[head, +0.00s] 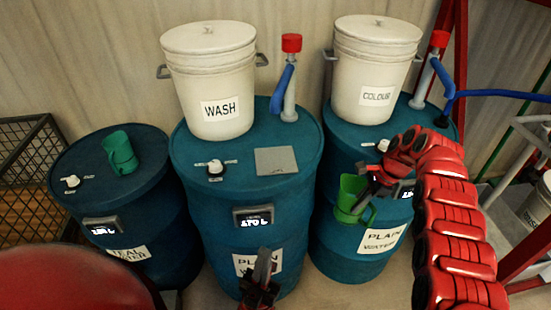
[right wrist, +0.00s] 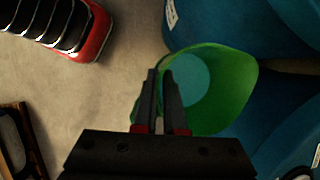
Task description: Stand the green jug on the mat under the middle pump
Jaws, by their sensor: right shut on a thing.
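A bright green jug (head: 350,190) hangs in front of the right blue drum, above the floor. My right gripper (head: 370,196) is shut on its handle side. In the right wrist view my right gripper's fingers (right wrist: 163,88) reach to the side of the green jug (right wrist: 228,100), whose open mouth faces the camera; the handle is mostly hidden by the fingers. A grey square mat (head: 276,160) lies bare on the middle drum's top. The middle pump (head: 290,85), with red cap and blue handle, stands behind it. My left gripper (head: 264,268) is low in front of the middle drum; its opening is unclear.
A darker green jug (head: 120,152) stands on the left drum (head: 75,165). White buckets marked WASH (head: 215,75) and COLOUR (head: 370,70) stand on the middle and right drums. A valve knob (head: 215,166) sits left of the mat. A red frame (head: 460,60) stands at right.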

